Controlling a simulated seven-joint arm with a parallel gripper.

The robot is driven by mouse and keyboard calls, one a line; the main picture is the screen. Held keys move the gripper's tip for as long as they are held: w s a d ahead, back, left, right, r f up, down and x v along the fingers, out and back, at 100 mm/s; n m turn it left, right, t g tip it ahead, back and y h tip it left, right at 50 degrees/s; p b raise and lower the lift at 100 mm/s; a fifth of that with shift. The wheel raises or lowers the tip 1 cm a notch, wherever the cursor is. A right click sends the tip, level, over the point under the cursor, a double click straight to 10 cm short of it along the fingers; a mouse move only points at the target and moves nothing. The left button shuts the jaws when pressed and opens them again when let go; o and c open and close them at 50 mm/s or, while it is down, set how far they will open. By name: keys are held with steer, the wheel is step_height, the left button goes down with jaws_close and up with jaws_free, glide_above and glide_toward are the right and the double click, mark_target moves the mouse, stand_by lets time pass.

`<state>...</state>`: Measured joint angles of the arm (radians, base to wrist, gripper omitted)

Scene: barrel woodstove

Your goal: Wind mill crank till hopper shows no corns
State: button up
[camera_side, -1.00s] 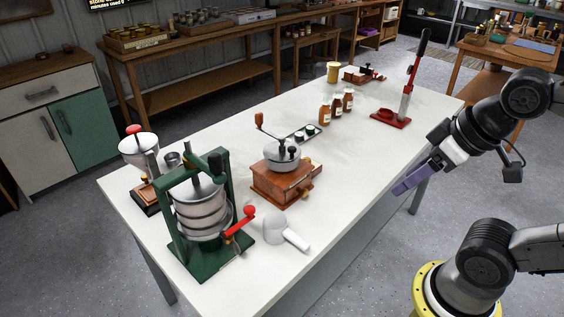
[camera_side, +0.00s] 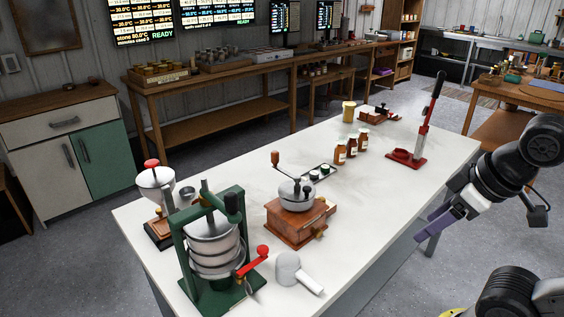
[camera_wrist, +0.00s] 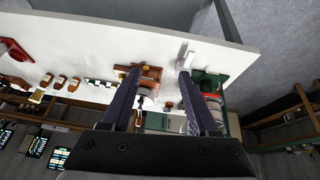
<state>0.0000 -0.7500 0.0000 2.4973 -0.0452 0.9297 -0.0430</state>
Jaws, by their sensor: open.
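The mill (camera_side: 300,222) is a wooden box with a grey metal hopper (camera_side: 296,193) on top, standing mid-table. Its crank ends in an upright wooden knob (camera_side: 275,158), at the upper left of the hopper. I cannot see any corns or the hopper's inside. My gripper (camera_side: 432,228), with purple fingers, is open and empty off the table's right edge, well apart from the mill. In the wrist view, the fingers (camera_wrist: 160,73) spread wide, with the mill (camera_wrist: 150,72) showing beyond them, partly hidden by the left finger.
A green press (camera_side: 212,245) with a red-handled lever stands left of the mill, a white scoop (camera_side: 290,268) in front. Behind are small jars on a rack (camera_side: 318,172), amber bottles (camera_side: 352,147) and a red lever tool (camera_side: 408,156). The front right tabletop (camera_side: 385,205) is clear.

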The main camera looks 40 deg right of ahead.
steer(key=w+d+r+n+g+h, duration=0.2)
steer(key=w+d+r+n+h, duration=0.6)
steer(key=w+d+n+h, duration=0.4)
steer(key=w+a+f+n+t+h, duration=0.1)
steer(key=w+a+f+n+t, duration=0.2)
steer(key=w, duration=0.8)
steer(key=w+a+n+t+h, duration=0.25)
steer(key=w+n, duration=0.35)
steer(key=w, duration=0.5)
steer(key=w+a+f+n+t+y, duration=0.3)
steer(key=w+a+f+n+t, duration=0.15)
steer(key=a+f, duration=0.65)
steer(key=s+d+f+x, duration=0.1)
steer(key=f+x, duration=0.1)
steer(key=x, duration=1.3)
steer(key=shift+f+n+g, duration=0.25)
steer(key=shift+n+g, duration=0.05)
steer(key=shift+n, duration=0.15)
steer(key=shift+c, duration=0.2)
